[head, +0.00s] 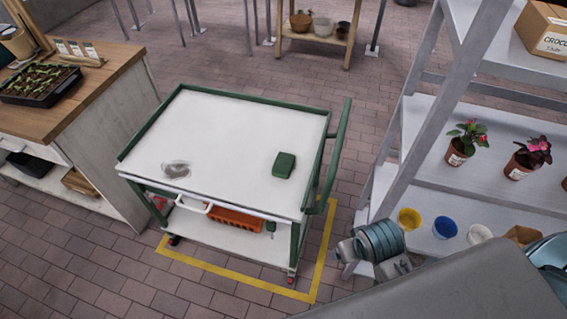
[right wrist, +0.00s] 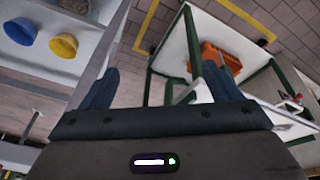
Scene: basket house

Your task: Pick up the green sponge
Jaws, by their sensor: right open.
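The green sponge (head: 284,165) lies flat on the white top of the green-framed cart (head: 225,120), toward its right side. In the right wrist view my right gripper (right wrist: 161,68) has its two blue fingers wide apart with nothing held between them. In the head view my right arm comes in from the lower right, and its wrist end is to the right of the cart, apart from it and from the sponge. The right wrist view shows the cart's frame and shelf, but I cannot make out the sponge there. My left gripper is not in view.
A small round grey object (head: 176,169) is on the cart top at left. An orange crate (head: 233,219) is on the lower shelf. A green rail (head: 337,150) edges the cart's right side. A metal rack with pots, including a blue pot (head: 445,228), stands close at right.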

